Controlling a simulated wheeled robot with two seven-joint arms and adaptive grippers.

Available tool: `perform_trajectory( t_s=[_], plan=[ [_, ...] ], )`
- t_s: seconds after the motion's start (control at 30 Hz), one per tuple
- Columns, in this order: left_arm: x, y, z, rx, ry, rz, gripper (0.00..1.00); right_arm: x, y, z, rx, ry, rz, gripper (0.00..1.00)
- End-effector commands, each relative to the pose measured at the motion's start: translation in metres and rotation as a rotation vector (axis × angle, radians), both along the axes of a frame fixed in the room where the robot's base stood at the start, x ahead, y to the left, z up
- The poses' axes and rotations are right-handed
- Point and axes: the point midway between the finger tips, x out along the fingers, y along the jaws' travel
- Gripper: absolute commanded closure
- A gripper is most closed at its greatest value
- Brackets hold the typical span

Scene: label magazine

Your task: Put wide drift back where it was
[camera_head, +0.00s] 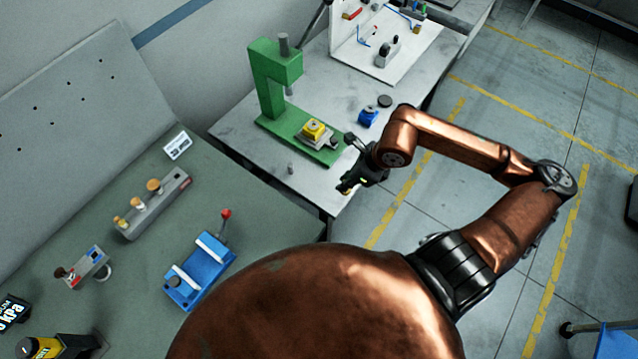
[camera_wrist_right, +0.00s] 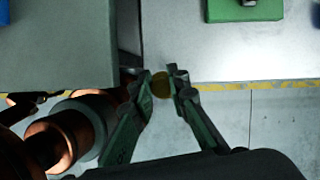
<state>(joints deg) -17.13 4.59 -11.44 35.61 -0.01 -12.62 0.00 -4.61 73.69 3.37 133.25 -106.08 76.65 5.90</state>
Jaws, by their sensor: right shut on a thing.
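My right gripper (camera_head: 352,184) is shut on a small round brass-coloured thing, which I take to be the wide drift (camera_wrist_right: 160,86). In the right wrist view the fingertips (camera_wrist_right: 162,84) pinch it from both sides. It is held by the right edge of the light bench, in front of the green press; its height is unclear. Only its round end shows, so its length is hidden. A grey block (camera_head: 154,212) on the left table carries three upright brass or wooden pieces of different widths. Whether it has an empty hole cannot be told. My left gripper is not in view.
The green press (camera_head: 267,85) stands on the light bench with a yellow-topped block (camera_head: 314,130) on its base. A blue part (camera_head: 368,117) sits nearby. A blue fixture with a red-knobbed lever (camera_head: 205,265) and a small gauge device (camera_head: 84,268) stand on the left table.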

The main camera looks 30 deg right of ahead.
Motion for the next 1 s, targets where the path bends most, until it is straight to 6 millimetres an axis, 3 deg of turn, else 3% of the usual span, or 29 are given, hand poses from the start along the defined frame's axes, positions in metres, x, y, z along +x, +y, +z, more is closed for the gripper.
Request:
perform_trajectory(
  t_s=[0.2, 0.43, 0.73, 1.0],
  plan=[
    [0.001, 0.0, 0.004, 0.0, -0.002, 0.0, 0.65, 0.04, 0.018, -0.016, 0.006, -0.003, 0.002, 1.0],
    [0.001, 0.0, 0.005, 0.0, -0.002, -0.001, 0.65, 0.068, 0.029, -0.056, 0.004, 0.0, 0.0, 1.0],
    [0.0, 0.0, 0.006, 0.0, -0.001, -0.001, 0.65, 0.082, 0.034, -0.075, 0.003, 0.001, 0.001, 1.0],
    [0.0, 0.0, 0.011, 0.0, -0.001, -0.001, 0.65, 0.083, 0.035, -0.107, 0.002, 0.001, 0.001, 1.0]
  ],
)
